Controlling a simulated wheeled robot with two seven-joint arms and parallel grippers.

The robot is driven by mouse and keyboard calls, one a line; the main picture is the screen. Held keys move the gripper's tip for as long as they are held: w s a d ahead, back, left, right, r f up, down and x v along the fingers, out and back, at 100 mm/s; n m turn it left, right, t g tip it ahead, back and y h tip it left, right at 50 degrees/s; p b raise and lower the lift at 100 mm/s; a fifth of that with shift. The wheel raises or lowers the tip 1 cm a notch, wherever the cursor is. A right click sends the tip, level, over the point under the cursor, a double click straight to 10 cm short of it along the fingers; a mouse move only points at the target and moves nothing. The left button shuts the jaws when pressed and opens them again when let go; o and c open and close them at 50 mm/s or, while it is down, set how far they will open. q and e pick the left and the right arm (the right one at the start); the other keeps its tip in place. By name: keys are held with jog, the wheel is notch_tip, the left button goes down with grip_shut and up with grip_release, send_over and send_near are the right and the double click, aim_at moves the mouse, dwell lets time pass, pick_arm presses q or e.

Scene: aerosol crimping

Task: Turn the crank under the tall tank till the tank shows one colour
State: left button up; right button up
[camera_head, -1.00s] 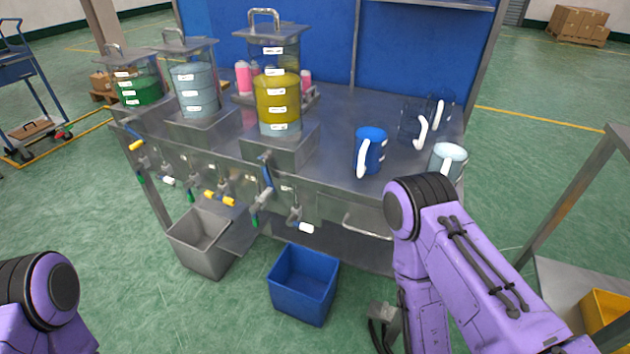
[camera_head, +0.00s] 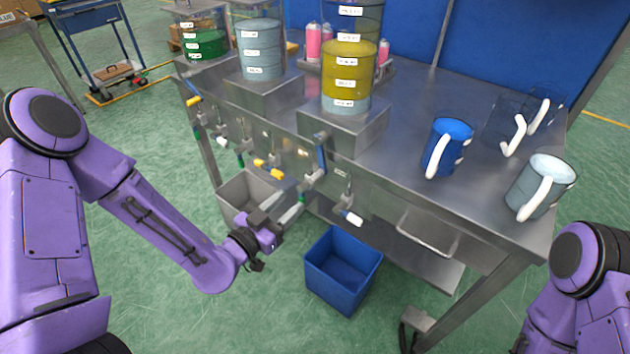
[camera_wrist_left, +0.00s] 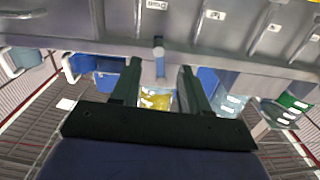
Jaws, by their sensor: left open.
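The tall tank (camera_head: 348,62) stands on a metal block at the table's front edge. It holds a thick yellow layer above a pale grey-blue one. Below it, at the table front, hangs a crank (camera_head: 350,215) with a white handle. A valve with a blue lever (camera_head: 319,156) is just left of it. My left gripper (camera_head: 281,207) is open and empty, left of the crank and apart from it in the picture. In the left wrist view, its two fingers (camera_wrist_left: 160,90) spread with part of the yellow layer showing between them. My right gripper is out of view.
Shorter tanks, one green (camera_head: 208,43) and one pale blue (camera_head: 261,50), stand to the left. A grey bin (camera_head: 240,190) and a blue bin (camera_head: 342,268) sit below. A blue mug (camera_head: 449,146) and a pale mug (camera_head: 541,183) stand on the table's right.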

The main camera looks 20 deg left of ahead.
aim_at(311, 182)
pick_arm(q)
jog(key=x, duration=1)
jog(key=shift+w+d+r+p, duration=0.1)
jog(key=shift+w+r+p, duration=0.2)
jog(key=shift+p, duration=0.1)
jog(key=shift+s, duration=0.1)
grip_shut()
